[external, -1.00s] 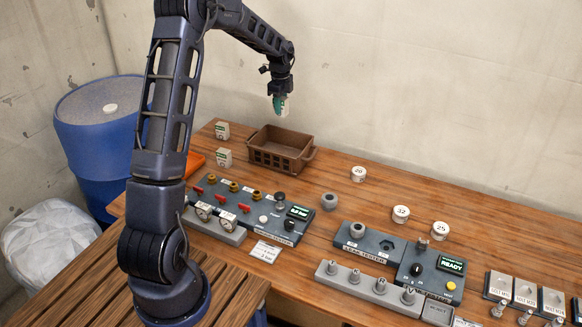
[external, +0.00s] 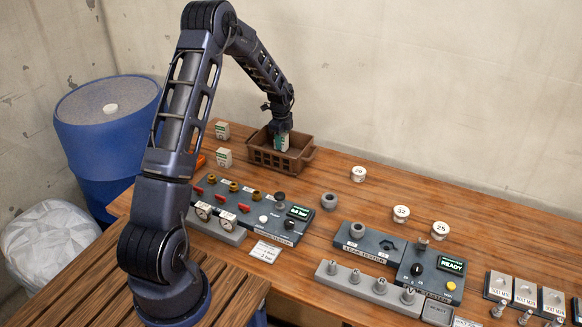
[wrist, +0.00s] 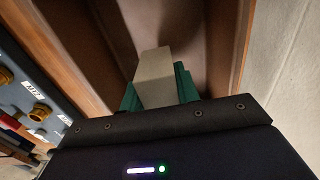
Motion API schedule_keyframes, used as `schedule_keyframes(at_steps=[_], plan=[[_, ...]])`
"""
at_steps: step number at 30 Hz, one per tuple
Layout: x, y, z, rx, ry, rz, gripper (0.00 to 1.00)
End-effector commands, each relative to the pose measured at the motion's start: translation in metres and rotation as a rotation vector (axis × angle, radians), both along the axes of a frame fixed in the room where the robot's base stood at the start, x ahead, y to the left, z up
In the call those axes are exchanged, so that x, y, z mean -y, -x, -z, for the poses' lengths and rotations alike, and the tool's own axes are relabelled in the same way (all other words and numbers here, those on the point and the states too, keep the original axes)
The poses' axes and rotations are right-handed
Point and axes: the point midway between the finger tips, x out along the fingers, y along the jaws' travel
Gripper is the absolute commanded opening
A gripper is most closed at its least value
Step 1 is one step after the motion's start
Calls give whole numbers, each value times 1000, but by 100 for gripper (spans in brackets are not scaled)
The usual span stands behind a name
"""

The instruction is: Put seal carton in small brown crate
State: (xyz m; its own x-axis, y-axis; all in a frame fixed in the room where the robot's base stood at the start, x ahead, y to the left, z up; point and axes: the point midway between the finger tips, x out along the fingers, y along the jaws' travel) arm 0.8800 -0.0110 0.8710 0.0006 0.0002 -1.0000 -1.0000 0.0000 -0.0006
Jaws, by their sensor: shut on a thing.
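The small brown crate (external: 262,157) stands at the back of the wooden bench in the external view. I cannot tell whether the carton touches the crate floor.
Two similar cartons stand left of the crate, one at the back (external: 222,130) and one nearer (external: 224,157). A valve panel (external: 240,205) lies in front of the crate. A white cap (external: 358,174) is to the right. The wall is close behind.

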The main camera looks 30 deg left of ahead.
Motion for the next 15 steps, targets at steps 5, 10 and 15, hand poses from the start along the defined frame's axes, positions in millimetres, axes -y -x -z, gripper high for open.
schedule_keyframes(at_steps=[5,10,15], plan=[[1,0,22,-2,1,1,9],[0,0,39,0,0,0,9],[0,0,39,0,0,0,9]])
